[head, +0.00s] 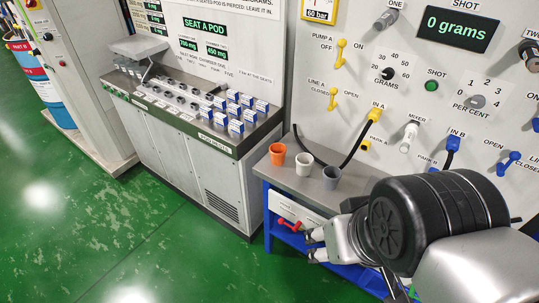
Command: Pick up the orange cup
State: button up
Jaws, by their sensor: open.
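The orange cup (277,154) stands upright at the left end of a row of cups on a small grey-topped bench with a blue frame. My gripper (312,245) is open and empty, below and to the right of the orange cup in the picture, in front of the bench. My dark wrist and arm hide the right part of the bench.
A black hose hangs by the white cup from the panel (352,60) behind. Left of the bench is a console (200,150) with small blue-and-white boxes. A red-handled item (289,225) sits below the bench top. Green floor (120,230) is clear at left.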

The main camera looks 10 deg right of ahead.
aim_at(277, 150)
jog(key=i+j+u, duration=0.1)
jog(key=i+j, duration=0.2)
jog(key=i, duration=0.15)
jog(key=i+j, duration=0.2)
jog(key=i, duration=0.3)
jog(key=i+j+u, duration=0.15)
jog(key=i, duration=0.3)
jog(key=j, duration=0.1)
